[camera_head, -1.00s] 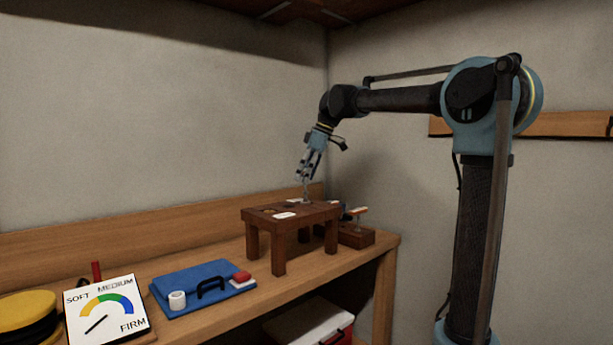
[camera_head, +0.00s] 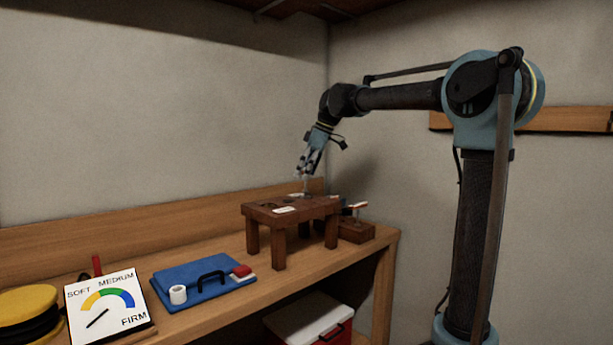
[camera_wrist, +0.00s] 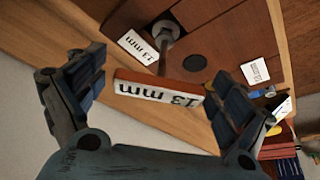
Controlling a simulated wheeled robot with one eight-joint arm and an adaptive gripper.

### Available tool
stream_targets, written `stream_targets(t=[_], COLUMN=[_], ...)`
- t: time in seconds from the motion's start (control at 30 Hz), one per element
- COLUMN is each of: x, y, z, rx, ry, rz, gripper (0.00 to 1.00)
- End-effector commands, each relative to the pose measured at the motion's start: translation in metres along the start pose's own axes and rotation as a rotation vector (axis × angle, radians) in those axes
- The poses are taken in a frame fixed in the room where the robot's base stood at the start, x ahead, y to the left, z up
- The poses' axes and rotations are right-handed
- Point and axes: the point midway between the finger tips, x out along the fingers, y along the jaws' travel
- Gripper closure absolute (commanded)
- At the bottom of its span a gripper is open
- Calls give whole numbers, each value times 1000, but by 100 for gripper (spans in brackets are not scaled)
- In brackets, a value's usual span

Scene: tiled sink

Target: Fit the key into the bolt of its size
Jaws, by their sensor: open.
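My gripper (camera_wrist: 147,102) is open. Its two fingers stand apart on either side of the key's handle, with gaps between. The key's handle is a bar with a white face marked "13 mm" (camera_wrist: 158,90) and a red-brown edge. Its thin shaft runs down to a grey bolt (camera_wrist: 166,29) next to a white "13 mm" label (camera_wrist: 137,46) on the brown stand (camera_head: 262,216). Whether the tip is seated inside the bolt is hard to tell. In the head view my gripper (camera_head: 304,170) is just above the stand, with the thin key shaft (camera_head: 305,186) below it.
The stand top also has a dark round spot (camera_wrist: 194,62) and another white label (camera_wrist: 255,72). A smaller wooden block (camera_head: 357,232) stands to its right.

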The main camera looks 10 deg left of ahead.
Motion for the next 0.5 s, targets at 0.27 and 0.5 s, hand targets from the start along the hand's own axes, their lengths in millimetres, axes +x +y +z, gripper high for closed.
stream_targets(t=[0.27, 0.5], x=[-3, -35], y=[0, 0], z=[0, 0], rx=[0, 2], ry=[0, 0], rz=[0, 0], gripper=[7, 7])
